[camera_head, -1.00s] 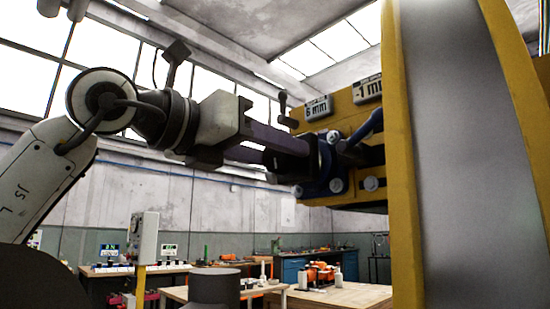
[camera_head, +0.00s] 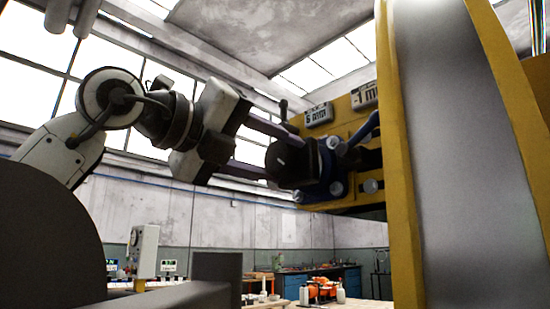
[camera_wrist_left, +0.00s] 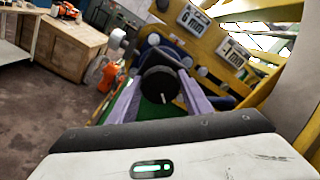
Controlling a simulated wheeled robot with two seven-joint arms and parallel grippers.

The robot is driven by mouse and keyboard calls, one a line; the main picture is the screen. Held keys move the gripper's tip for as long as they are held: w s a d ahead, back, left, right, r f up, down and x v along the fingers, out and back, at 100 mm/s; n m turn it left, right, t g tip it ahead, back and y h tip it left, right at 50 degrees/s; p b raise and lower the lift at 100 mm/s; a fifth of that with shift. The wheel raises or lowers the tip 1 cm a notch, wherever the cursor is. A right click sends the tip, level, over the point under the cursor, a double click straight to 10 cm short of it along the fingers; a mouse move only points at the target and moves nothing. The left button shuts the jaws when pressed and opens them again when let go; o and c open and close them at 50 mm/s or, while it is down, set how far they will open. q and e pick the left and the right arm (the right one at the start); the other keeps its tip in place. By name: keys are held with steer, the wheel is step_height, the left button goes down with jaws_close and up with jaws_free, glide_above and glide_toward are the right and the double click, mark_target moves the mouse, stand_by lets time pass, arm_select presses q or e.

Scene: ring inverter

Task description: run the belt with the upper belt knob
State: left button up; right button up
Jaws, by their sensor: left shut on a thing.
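The upper belt knob (camera_head: 284,160) is black and round, on a blue mount (camera_head: 327,160) on the yellow machine. It also shows in the left wrist view (camera_wrist_left: 158,84), with a short white mark low on its face. My left gripper (camera_head: 290,157) comes in from the left and is shut on the knob. One purple-grey finger lies above it and one below in the head view. In the wrist view the fingers lie on either side of it. My right gripper is not in view.
Two grey readouts on the yellow frame show 6 mm (camera_head: 319,115) and -1 mm (camera_head: 365,96). A wide grey belt (camera_head: 445,160) between yellow rails fills the right. A small black lever (camera_head: 283,108) stands beside the readouts. Tables and a blue cabinet (camera_head: 295,285) are far behind.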

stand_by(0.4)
arm_select(q)
steer(key=o, duration=1.1)
steer(key=shift+c, duration=0.2)
steer(key=v, duration=1)
steer(key=shift+s+b, duration=0.15)
steer(key=shift+b, duration=0.15)
steer(key=shift+a+r, duration=0.1)
